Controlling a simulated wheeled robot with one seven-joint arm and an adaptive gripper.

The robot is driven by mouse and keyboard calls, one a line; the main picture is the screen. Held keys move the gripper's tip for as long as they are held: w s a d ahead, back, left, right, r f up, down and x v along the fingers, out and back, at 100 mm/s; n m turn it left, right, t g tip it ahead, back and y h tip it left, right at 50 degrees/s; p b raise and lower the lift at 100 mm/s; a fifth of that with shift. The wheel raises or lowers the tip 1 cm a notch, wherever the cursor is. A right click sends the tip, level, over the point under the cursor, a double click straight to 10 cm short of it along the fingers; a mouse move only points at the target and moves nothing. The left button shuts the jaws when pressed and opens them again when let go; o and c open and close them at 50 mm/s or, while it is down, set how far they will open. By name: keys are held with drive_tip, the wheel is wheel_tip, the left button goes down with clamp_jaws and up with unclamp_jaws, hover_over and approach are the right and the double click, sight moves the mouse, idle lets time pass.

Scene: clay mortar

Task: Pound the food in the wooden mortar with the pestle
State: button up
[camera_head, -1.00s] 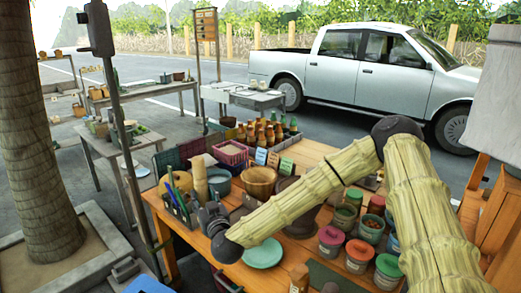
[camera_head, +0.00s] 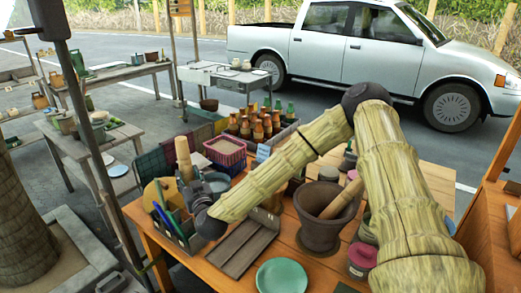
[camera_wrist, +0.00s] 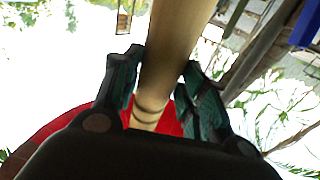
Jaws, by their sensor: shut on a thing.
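My gripper (camera_head: 200,188) is at the left of the orange table in the head view. It is shut on a light wooden pestle (camera_head: 183,158), which stands about upright. In the wrist view the pestle (camera_wrist: 165,60) lies between the two dark fingers, with ring marks near its lower end. The wooden mortar (camera_head: 272,203) is mostly hidden behind my arm, to the right of my gripper; its contents are not visible. A separate dark clay mortar (camera_head: 315,232) stands farther right, with another wooden pestle (camera_head: 343,199) leaning inside.
A utensil holder (camera_head: 180,235) stands at the table's left edge, close below my gripper. A dark slatted board (camera_head: 240,252) and a green plate (camera_head: 281,277) lie in front. A pink basket (camera_head: 225,153) and bottles stand behind. Lidded jars (camera_head: 362,258) are at the right.

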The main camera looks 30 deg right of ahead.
drive_tip(key=d+m+g+h+b, duration=0.1)
drive_tip(key=d+m+g+h, duration=0.55)
drive_tip(key=d, duration=2.25)
wheel_tip(320, 180, down, 12)
drive_tip(key=s+f+t+h+b, duration=0.1)
drive_tip(key=s+t+h+b, duration=0.2)
drive_tip(key=b, duration=0.6)
drive_tip(key=shift+g+h, duration=0.25)
drive_tip(key=shift+h, duration=0.2)
drive_tip(key=shift+w+d+r+p, duration=0.1)
drive_tip(key=shift+w+r+p, duration=0.25)
drive_tip(key=shift+r+p, duration=0.4)
drive_tip(key=shift+w+d+r+p, duration=0.1)
drive_tip(key=shift+w+r+p, duration=0.3)
drive_tip(key=shift+r, duration=0.55)
drive_tip(key=shift+w+d+r+p, duration=0.1)
drive_tip(key=shift+w+r+p, duration=0.15)
drive_tip(key=shift+r+p, duration=0.55)
drive_tip(key=shift+a+r, duration=0.1)
drive_tip(key=shift+r, duration=0.05)
wheel_tip(320, 180, down, 3)
drive_tip(key=shift+f+b, duration=0.15)
drive_tip(key=shift+b, duration=0.9)
